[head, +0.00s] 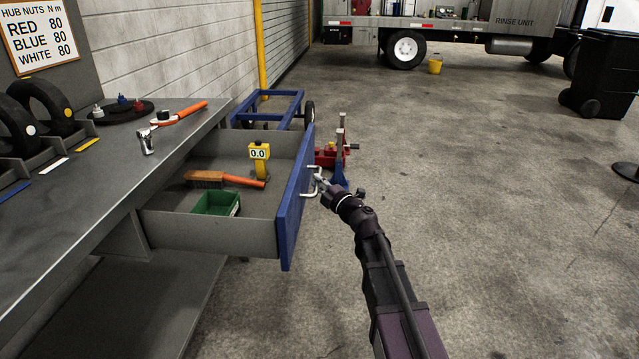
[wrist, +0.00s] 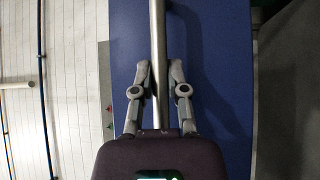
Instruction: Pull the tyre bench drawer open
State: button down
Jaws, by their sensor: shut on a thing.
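The tyre bench drawer (head: 210,232) is pulled well out from the grey bench (head: 120,190), and its inside is in view. Its blue front (head: 291,205) faces right and also fills much of the wrist view (wrist: 215,80). A metal bar handle (head: 312,182) is fixed to the front. My gripper (head: 322,183) is at the handle. In the wrist view, the two fingers of my gripper (wrist: 160,75) stand either side of the handle bar (wrist: 158,50), shut on it.
A torque wrench (head: 180,114) lies on the bench top. A blue trolley (head: 270,106) and a red jack (head: 327,157) stand behind the drawer.

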jog(key=shift+w+a, duration=0.1)
jog(key=c, duration=0.6)
grip_release()
jog(key=shift+a, duration=0.1)
jog(key=shift+c, duration=0.2)
